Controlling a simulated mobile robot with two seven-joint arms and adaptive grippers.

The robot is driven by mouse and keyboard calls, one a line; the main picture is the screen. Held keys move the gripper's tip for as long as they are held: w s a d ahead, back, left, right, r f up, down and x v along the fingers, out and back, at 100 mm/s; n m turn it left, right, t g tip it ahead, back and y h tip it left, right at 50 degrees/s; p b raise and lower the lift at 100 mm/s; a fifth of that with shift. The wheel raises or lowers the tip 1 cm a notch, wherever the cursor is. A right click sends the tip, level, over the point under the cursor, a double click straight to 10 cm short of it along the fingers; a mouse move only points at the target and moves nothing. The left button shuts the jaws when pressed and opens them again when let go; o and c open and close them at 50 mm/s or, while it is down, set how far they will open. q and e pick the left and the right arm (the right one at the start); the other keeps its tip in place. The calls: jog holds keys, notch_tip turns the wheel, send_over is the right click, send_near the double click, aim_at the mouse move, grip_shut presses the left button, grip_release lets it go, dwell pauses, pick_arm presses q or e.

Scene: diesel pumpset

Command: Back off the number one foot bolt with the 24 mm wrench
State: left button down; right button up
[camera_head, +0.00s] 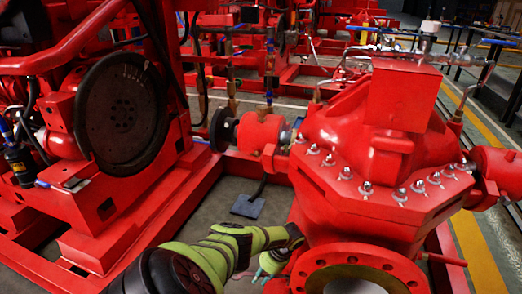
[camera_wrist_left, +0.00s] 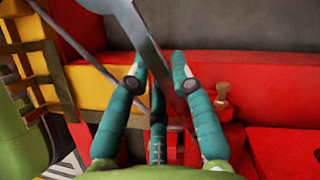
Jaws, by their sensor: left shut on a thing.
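My left gripper (camera_wrist_left: 158,76) shows in the left wrist view with teal fingers, shut on a grey metal wrench (camera_wrist_left: 137,32). The wrench slants between the fingers, with its wide part toward the top of the picture. A small brownish bolt-like part (camera_wrist_left: 222,94) stands on red metal just right of the right finger, apart from it. I cannot tell which foot bolt it is. In the head view the left gripper (camera_head: 272,262) is low beside the red pump (camera_head: 345,225), partly hidden by my green arm and the pump. The wrench cannot be made out there. My right gripper is not in view.
A red engine with a dark round flywheel (camera_head: 123,113) stands at the left. A red base frame (camera_head: 150,215) runs between engine and pump. The pump's round flange (camera_head: 360,254) is close right of the gripper. Yellow-and-black parts (camera_wrist_left: 62,92) lie left in the wrist view.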

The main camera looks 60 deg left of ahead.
pick_arm(q)
jog(key=shift+s, duration=0.15)
jog(key=shift+r+p, duration=0.7)
jog(key=shift+p, duration=0.15)
jog(key=shift+f, duration=0.1)
jog(key=shift+w+a, duration=0.25)
jog(key=w+a+m+t+y+b, duration=0.2)
jog(key=w+a+m+b, duration=0.6)
jog(key=w+m+b, duration=0.1)
jog(key=shift+w+a+t, duration=0.15)
jog(key=shift+w+t, duration=0.05)
jog(key=shift+t, duration=0.2)
